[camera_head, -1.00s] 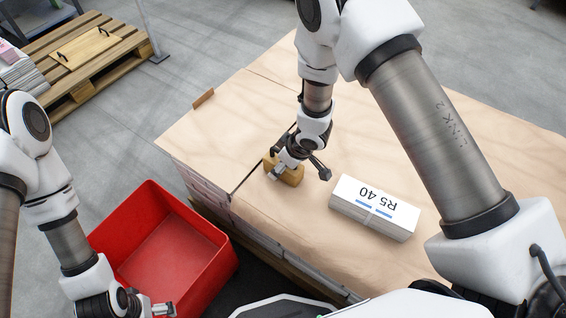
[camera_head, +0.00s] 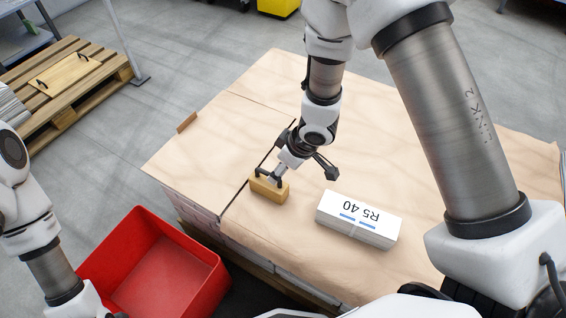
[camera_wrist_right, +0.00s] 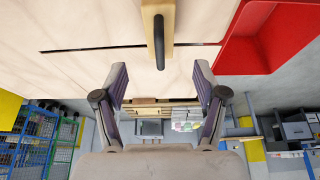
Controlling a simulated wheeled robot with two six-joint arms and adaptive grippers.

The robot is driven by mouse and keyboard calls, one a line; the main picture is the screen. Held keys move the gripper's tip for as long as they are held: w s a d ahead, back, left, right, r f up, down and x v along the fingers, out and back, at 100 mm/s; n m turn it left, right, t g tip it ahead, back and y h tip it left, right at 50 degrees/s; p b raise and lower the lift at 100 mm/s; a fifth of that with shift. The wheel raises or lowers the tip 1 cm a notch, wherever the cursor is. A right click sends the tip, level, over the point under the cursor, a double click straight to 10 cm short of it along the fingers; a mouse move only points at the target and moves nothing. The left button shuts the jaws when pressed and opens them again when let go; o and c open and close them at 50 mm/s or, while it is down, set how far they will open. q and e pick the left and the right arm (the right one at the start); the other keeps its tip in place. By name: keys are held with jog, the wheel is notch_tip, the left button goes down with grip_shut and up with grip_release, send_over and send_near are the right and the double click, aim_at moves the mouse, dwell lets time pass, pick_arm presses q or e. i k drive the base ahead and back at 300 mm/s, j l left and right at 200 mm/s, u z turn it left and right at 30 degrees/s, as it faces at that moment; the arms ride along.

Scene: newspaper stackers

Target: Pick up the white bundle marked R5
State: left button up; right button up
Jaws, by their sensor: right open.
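The white bundle (camera_head: 357,219), a stack with printed "R5 40" and blue marks, lies flat on the wood-topped stack. The lettering appears upside down in the head view. My right gripper (camera_head: 296,158) is open and empty, up and left of the bundle and apart from it. In the right wrist view, its two fingers (camera_wrist_right: 160,88) are spread wide, and the bundle is not seen there. A small wooden block (camera_head: 268,190) with a black handle is close to the right gripper; it also shows in the wrist view (camera_wrist_right: 149,8). My left gripper is outside the head view.
A red open bin (camera_head: 178,240) stands on the floor left of the wooden top (camera_head: 450,150). A small brown piece (camera_head: 187,122) sits on the top's left edge. A pallet with a handled board (camera_head: 64,71) is at the far left. The top is clear behind the bundle.

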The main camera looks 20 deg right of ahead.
aim_at(379, 229)
jog(key=z, duration=1.45)
